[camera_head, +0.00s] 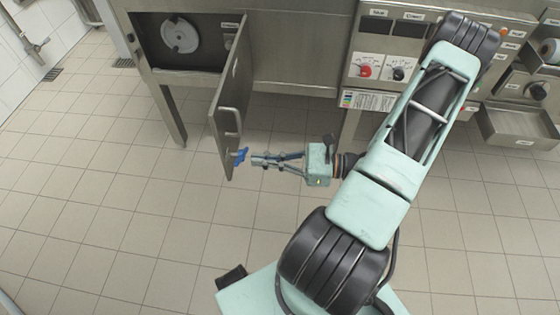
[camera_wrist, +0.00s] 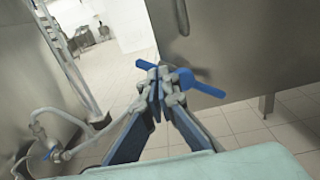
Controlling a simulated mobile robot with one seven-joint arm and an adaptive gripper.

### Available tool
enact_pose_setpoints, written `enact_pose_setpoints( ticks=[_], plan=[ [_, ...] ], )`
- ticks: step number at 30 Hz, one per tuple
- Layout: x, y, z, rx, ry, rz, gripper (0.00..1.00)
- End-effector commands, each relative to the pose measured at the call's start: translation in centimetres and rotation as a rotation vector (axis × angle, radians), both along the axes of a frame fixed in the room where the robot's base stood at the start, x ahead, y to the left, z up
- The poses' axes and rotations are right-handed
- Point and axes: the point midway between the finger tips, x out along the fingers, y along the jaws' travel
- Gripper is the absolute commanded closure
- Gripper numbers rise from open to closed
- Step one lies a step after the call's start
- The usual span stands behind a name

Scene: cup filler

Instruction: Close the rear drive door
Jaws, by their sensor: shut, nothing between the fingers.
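The rear drive door (camera_head: 232,95) stands wide open, swung out from the cabinet opening at the upper left. Its outer face carries a bar handle (camera_head: 231,121) and a blue lever (camera_head: 241,156) near its free end. My gripper (camera_head: 257,161) is shut and empty, just right of the blue lever. In the wrist view the door (camera_wrist: 245,50) fills the upper right, and the blue lever (camera_wrist: 200,87) shows right beside my fingertips (camera_wrist: 157,88). I cannot tell whether the fingertips touch the lever or the door.
Inside the opening is a round grey disc (camera_head: 180,36). The cabinet stands on metal legs (camera_head: 170,115). A control panel with red and black knobs (camera_head: 366,71) is right of the door. Tiled floor (camera_head: 110,200) is clear left of the door. Pipework (camera_wrist: 60,135) shows at left in the wrist view.

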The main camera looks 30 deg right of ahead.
Motion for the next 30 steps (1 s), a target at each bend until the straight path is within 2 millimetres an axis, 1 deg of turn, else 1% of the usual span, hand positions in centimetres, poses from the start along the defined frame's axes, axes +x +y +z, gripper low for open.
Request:
enact_pose_setpoints(
  ticks=[1,3,6,10,15,30],
  plan=[
    [0.6,1.0,-0.1,0.0,-0.001,0.004,1.0],
    [1.3,2.0,-0.1,0.001,-0.001,0.003,1.0],
    [2.1,3.3,-0.2,0.0,0.0,0.003,1.0],
    [2.9,4.3,-0.1,-0.001,0.0,0.002,1.0],
    [3.3,4.8,0.0,-0.002,0.0,0.001,1.0],
    [3.3,4.9,0.0,-0.001,0.0,0.0,1.0]
  ],
)
